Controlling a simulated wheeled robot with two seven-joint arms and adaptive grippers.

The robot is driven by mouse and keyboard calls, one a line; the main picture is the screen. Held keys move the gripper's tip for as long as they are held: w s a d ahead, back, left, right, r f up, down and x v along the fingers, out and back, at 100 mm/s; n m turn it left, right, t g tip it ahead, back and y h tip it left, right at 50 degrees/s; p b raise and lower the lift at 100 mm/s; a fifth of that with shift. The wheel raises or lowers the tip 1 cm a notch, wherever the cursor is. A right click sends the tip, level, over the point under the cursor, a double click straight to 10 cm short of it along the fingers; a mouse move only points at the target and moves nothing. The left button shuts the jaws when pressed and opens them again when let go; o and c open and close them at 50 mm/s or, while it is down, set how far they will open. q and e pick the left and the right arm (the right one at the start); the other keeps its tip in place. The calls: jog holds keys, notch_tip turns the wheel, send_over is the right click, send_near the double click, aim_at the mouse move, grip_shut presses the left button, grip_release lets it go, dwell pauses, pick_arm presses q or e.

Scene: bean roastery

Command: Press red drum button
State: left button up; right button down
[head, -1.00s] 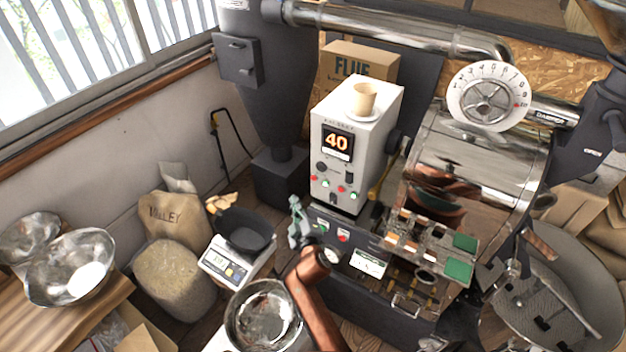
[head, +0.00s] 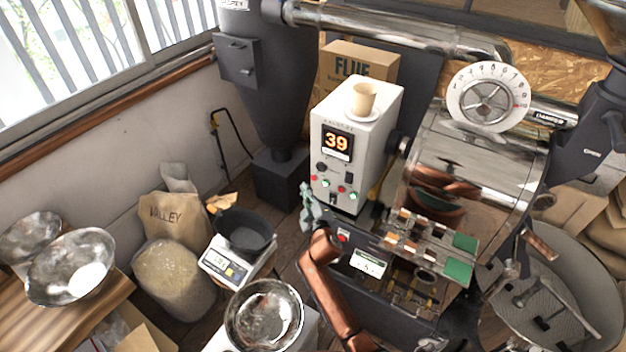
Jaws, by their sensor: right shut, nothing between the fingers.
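The white control box (head: 361,135) stands upright behind the roaster's front panel, its orange display (head: 337,142) reading 39. Below the display are small red and green buttons: a left red button (head: 313,178), and a second red button (head: 342,187) further right. Another red button (head: 343,237) sits on the dark front panel below the box. I cannot read which button is the drum's. My right gripper (head: 305,188) is shut and empty, upright just left of the box's lower left edge in the picture. Contact with a button is not visible. My left gripper is out of view.
A cup (head: 364,97) on a saucer stands on the control box. The shiny roaster drum (head: 470,165) is to the right. A scale (head: 226,262) with a black bowl (head: 245,232) and a metal bowl (head: 264,315) lie left of my copper-coloured right arm.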

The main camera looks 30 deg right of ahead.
jog(key=shift+w+d, duration=0.5)
jog(key=shift+d, duration=0.35)
dwell(0.9)
jog(key=shift+w+d, duration=0.2)
jog(key=shift+d, duration=0.15)
jog(key=shift+w+d, duration=0.2)
jog(key=shift+d, duration=0.15)
dwell(0.7)
dwell(0.3)
jog(key=shift+s+a+p, duration=0.3)
jog(key=shift+s+a, duration=0.15)
jog(key=shift+a, duration=0.25)
jog(key=shift+s+a, duration=0.4)
jog(key=shift+a, duration=0.35)
jog(key=shift+s+a, duration=0.45)
jog(key=shift+a, duration=0.25)
jog(key=shift+s+a, duration=0.4)
jog(key=shift+a, duration=0.35)
